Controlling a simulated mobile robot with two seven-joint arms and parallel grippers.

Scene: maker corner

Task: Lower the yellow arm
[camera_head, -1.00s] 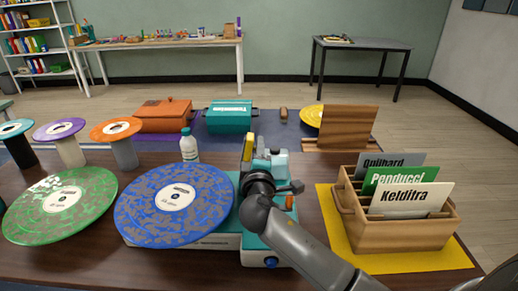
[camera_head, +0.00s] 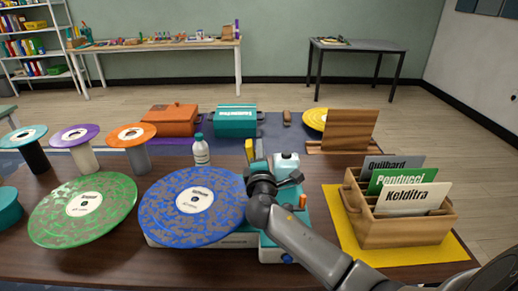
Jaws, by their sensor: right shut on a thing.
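A teal record player (camera_head: 291,240) stands on the dark wooden table with a blue speckled record (camera_head: 194,207) on it. The yellow arm (camera_head: 249,150) shows as a short upright-looking piece just behind my right gripper (camera_head: 258,168), near the record's right edge. My right gripper comes in from the lower right and is shut on the yellow arm; its fingertips are largely hidden by its own wrist. I cannot tell the gap between the yellow arm and the record. My left gripper is not in view.
A green record (camera_head: 82,210) lies left of the player. A wooden box (camera_head: 405,233) of name cards stands on a yellow mat (camera_head: 348,248) at the right. A bottle (camera_head: 201,152) stands behind the player, and several disc-topped stands are at the left.

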